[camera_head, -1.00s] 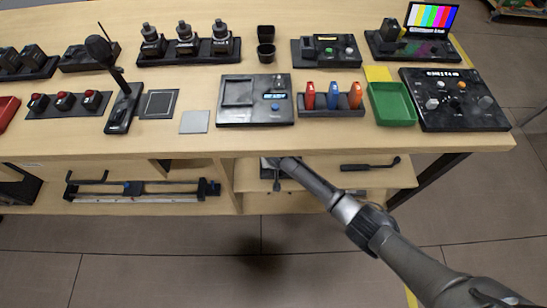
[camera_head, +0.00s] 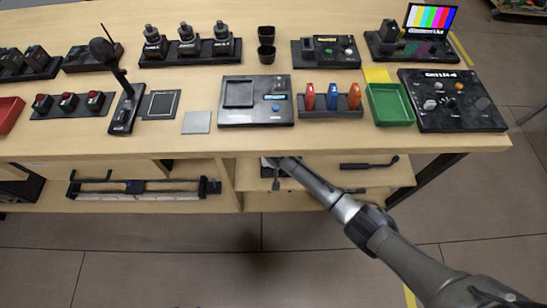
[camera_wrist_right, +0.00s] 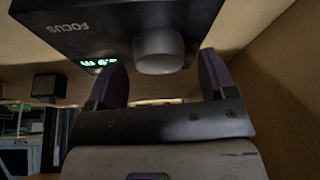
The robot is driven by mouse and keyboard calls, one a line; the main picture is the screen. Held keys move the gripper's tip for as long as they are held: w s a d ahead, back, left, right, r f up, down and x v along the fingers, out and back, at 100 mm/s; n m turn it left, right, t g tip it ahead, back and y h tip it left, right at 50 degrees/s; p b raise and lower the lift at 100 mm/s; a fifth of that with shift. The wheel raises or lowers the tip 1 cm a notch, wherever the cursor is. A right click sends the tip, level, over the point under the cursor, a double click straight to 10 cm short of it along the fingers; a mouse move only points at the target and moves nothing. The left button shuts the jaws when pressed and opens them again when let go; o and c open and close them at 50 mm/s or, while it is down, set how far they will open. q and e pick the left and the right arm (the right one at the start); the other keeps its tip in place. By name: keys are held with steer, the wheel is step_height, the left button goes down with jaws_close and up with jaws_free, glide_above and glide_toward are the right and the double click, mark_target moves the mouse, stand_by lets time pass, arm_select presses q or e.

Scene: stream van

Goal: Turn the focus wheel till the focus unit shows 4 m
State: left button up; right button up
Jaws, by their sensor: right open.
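The black focus unit (camera_wrist_right: 110,22) with the word FOCUS shows upside down in the right wrist view. Its grey round focus wheel (camera_wrist_right: 160,50) stands out from the face. The lit green display (camera_wrist_right: 98,63) is upside down, small and partly covered by a finger; I cannot read its value. My right gripper (camera_wrist_right: 161,66) is open, with one finger on each side of the wheel. Contact with the wheel cannot be made out. In the head view my right arm reaches under the table's front edge, which hides its gripper. My left gripper is not in view.
The wooden table (camera_head: 330,143) carries a microphone (camera_head: 105,52), a green tray (camera_head: 390,105) and several control boxes. Below it, a shelf (camera_head: 320,178) holds a dark handled tool (camera_head: 370,164) and a slider rail (camera_head: 140,188). Wooden panels (camera_wrist_right: 282,60) stand close beside the gripper.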

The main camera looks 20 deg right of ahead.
steer(key=p+v, duration=0.2)
steer(key=v, duration=0.3)
steer(key=shift+r, duration=0.15)
steer(key=shift+s+r+p, duration=0.25)
steer(key=shift+r+p, duration=0.2)
steer(key=shift+r, duration=0.05)
